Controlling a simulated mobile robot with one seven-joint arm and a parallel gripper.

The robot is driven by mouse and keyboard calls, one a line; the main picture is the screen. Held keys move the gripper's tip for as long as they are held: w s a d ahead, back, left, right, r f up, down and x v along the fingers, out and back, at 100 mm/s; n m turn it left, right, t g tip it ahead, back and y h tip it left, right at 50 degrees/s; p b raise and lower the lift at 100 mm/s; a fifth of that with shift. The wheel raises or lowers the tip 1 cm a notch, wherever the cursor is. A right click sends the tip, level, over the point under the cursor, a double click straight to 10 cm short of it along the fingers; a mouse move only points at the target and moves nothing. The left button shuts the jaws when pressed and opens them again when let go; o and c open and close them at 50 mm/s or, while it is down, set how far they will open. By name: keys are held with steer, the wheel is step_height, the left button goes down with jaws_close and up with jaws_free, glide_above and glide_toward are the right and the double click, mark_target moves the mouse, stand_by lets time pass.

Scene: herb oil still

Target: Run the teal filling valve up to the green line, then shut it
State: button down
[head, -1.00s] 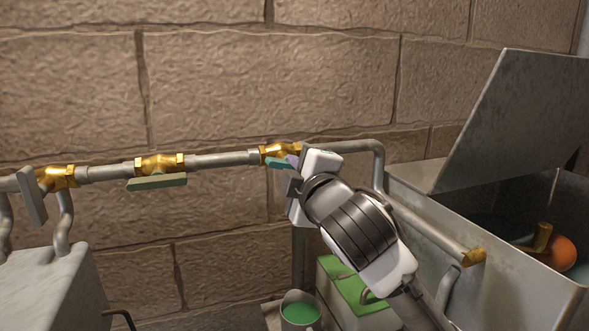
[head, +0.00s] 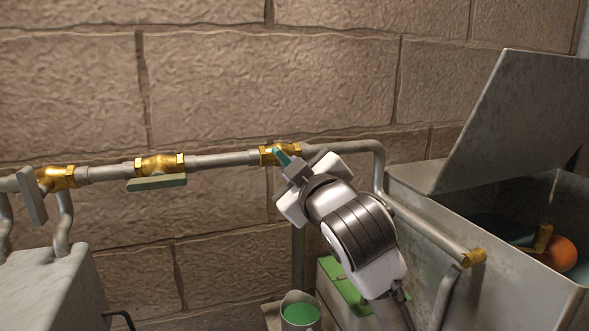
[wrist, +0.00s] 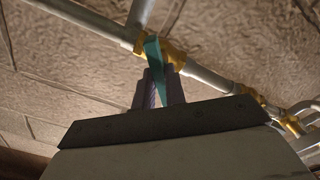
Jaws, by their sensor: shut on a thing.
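The teal valve handle (head: 283,157) sits on the rightmost brass valve body (head: 268,156) of the wall pipe. It is slanted across the pipe's line, pointing down and right toward me. My gripper (head: 294,168) is shut on this handle; in the wrist view the teal handle (wrist: 154,55) stands between the two fingers (wrist: 159,88). The open metal tank (head: 440,222) is at the right, with an orange float ball (head: 558,253) on a brass fitting (head: 542,237) inside. I cannot make out a green line in the tank, and its front wall hides much of the inside.
A valve with a grey-green handle (head: 157,183) and one with a grey handle (head: 32,196) are farther left on the pipe. The raised tank lid (head: 510,115) stands at right. A cup with green contents (head: 300,312) and a green-topped box (head: 345,287) are below my arm.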

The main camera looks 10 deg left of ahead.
steer(key=shift+m+p, duration=1.2)
steer(key=shift+m, duration=2.9)
steer(key=c, duration=1.5)
jaws_free()
steer(key=shift+o, duration=0.2)
steer(key=b+v, duration=0.4)
steer(key=v, duration=1)
steer(key=shift+a, duration=0.1)
